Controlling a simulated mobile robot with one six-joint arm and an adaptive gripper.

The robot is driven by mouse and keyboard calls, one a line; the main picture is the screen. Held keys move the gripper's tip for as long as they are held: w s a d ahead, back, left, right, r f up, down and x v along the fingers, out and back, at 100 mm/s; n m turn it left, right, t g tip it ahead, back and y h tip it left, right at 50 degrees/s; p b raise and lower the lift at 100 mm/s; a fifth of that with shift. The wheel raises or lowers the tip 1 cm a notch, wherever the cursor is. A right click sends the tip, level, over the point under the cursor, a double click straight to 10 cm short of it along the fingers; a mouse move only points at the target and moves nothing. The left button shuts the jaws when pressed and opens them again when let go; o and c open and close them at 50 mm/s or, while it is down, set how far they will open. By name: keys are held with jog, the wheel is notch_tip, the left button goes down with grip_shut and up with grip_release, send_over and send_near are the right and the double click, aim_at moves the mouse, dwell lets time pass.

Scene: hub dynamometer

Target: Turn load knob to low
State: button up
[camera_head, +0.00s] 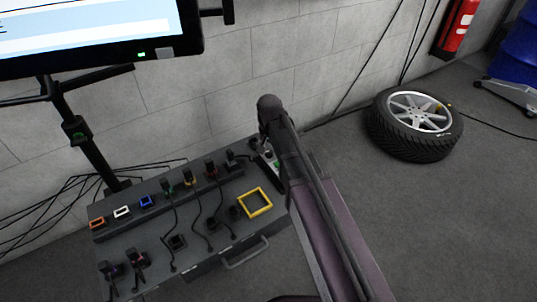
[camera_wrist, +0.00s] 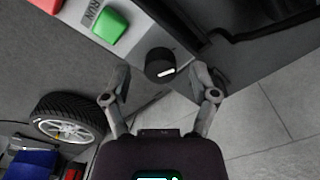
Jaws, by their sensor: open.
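The load knob (camera_wrist: 160,65) is a round black knob with a short white mark, on the grey panel (camera_wrist: 178,38) in the wrist view. The mark sits on its lower right part. My gripper (camera_wrist: 161,84) is open, with one finger on each side of the knob in the picture. I see gaps between fingers and knob; I cannot tell how far the fingers are above it. In the head view, my arm covers the knob, and my gripper (camera_head: 262,148) shows only partly beside the console's right end.
A green button (camera_wrist: 109,30) marked RUN and a red button (camera_wrist: 45,5) sit beside the knob. The console (camera_head: 200,258) carries several plugs, cables and a yellow frame (camera_head: 255,202). A wall stands close behind. A wheel (camera_head: 416,124) lies on the floor at right.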

jog(key=shift+f, duration=0.3)
grip_shut()
jog(key=shift+a, duration=0.1)
dwell(0.4)
